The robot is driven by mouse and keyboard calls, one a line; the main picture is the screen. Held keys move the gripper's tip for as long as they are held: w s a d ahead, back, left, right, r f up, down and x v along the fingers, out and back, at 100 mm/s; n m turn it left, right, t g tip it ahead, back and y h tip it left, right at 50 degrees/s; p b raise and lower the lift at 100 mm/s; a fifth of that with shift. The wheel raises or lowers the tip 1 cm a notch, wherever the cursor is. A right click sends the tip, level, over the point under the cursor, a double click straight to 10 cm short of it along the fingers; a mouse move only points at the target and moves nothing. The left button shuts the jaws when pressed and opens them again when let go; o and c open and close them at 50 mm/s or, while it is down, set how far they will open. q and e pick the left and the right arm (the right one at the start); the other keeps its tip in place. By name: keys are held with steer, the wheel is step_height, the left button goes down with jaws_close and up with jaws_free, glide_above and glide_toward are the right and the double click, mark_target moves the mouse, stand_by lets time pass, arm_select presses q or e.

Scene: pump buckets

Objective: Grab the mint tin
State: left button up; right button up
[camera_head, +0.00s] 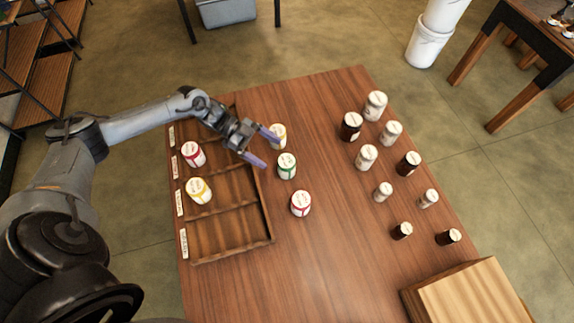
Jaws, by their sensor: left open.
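A white tin with a green label band (287,167) stands upright on the table, just right of the wooden tray; its lettering is too small to read, and green fits mint. My left gripper (266,149) reaches in from the left with its two purple fingers spread and nothing between them. It is up and left of the green tin. One finger overlaps the yellow-banded tin (279,138) in the picture; I cannot tell if they touch. My right gripper is out of view.
The tray (268,221) has labelled compartments; a red-banded tin (193,154) and a yellow-banded tin (199,191) stand in it. Another red-banded tin (300,204) stands below the green one. Several white and brown jars (366,157) stand at right. A wooden box (470,297) is lower right.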

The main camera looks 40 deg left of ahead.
mark_target(280, 158)
arm_select(q)
steer(key=shift+f+p+x, duration=0.2)
steer(key=shift+p+x, duration=0.1)
steer(key=shift+x, duration=2.45)
steer(key=shift+a, duration=0.1)
steer(key=c, duration=1.2)
steer(key=shift+r, duration=0.1)
steer(key=shift+c, duration=0.2)
